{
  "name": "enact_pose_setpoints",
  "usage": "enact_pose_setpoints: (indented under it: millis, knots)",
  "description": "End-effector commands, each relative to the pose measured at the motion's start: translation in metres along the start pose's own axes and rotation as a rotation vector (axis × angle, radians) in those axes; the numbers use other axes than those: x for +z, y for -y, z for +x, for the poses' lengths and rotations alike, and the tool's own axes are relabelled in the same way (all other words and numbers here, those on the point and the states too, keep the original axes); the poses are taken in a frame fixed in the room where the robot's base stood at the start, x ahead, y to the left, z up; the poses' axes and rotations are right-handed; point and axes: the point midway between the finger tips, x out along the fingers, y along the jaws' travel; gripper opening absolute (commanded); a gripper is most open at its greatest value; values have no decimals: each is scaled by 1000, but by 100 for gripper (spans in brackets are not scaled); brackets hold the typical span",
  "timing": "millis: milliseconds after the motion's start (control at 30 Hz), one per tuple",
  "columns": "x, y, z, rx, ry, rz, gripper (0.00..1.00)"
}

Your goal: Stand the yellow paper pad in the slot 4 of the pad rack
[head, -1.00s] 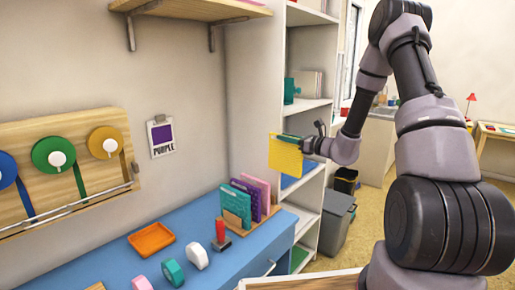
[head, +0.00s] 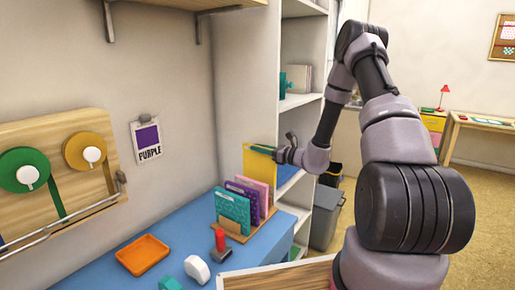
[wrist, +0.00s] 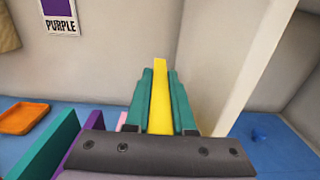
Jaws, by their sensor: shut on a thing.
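My gripper (wrist: 160,105) is shut on the yellow paper pad (wrist: 160,90), with a teal finger on each side of it. In the head view the yellow pad (head: 260,165) hangs upright at the back right end of the wooden pad rack (head: 262,224), close to the pink pad (head: 260,186). The rack holds a teal pad (head: 233,212), a purple pad (head: 244,194) and the pink pad, all standing. The yellow pad's lower edge is partly hidden behind the pink pad, so I cannot tell whether it touches the rack.
A blue desk (head: 185,240) carries an orange tray (head: 143,254), a red-handled stamp (head: 220,241) and a white roller-like item (head: 197,268). A tall white shelf (head: 300,130) stands right beside the rack. A PURPLE sign (head: 148,138) hangs on the wall.

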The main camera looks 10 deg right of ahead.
Motion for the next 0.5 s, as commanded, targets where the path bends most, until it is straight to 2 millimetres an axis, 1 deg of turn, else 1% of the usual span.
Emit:
enact_pose_setpoints:
  millis: [167,500]
  knots:
    - [-11,0,0,-1,1,1,0]
    - [-45,0,0,-1,0,2,0]
